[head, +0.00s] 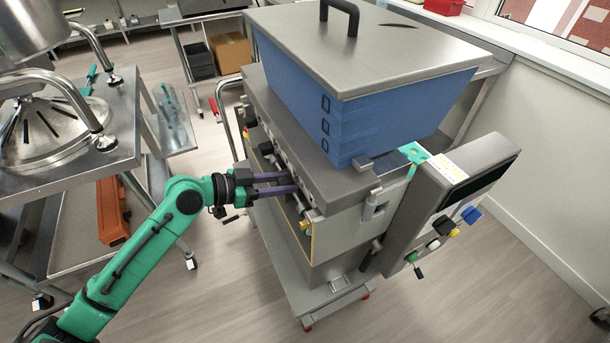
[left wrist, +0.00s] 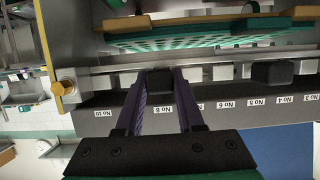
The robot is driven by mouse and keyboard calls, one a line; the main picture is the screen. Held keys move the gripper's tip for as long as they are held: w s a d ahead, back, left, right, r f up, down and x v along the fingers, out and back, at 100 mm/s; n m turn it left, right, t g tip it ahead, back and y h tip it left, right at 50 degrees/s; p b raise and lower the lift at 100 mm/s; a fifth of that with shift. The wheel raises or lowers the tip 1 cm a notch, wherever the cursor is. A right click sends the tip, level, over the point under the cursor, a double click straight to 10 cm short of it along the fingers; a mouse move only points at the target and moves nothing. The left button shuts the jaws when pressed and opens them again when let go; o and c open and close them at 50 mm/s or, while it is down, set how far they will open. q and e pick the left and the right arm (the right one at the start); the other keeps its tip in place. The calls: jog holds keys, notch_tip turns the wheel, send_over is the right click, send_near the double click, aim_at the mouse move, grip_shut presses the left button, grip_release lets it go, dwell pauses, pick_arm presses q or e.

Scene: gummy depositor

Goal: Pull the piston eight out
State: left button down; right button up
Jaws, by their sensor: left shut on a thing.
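The depositor is a grey machine with a blue hopper (head: 370,110) on top. In the left wrist view a row of piston ends runs along it above a dark rail (left wrist: 105,116) with upside-down number labels. Piston eight (left wrist: 159,80) shows as a black block in line with the "No 8" label (left wrist: 160,107). My left gripper (head: 291,183), with purple fingers, reaches the machine's side from the left. In the left wrist view my left gripper (left wrist: 160,88) is shut on that black block, one finger on each side. My right gripper is not in view.
Another black block (left wrist: 271,73) stands near labels No 4 and No 5. A control box (head: 460,185) with coloured knobs is on the machine's right. A steel table (head: 105,165) stands left of my arm. Floor shows between table and machine.

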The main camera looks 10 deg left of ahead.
pick_arm(q)
jog(key=s+a+b, duration=0.1)
jog(key=s+a, duration=0.4)
jog(key=a, duration=0.3)
jog(key=shift+s+a+b, duration=0.15)
jog(key=shift+a+b, duration=0.05)
jog(key=shift+b, duration=0.1)
dwell(0.6)
jog(key=c, duration=1.5)
grip_release()
grip_shut()
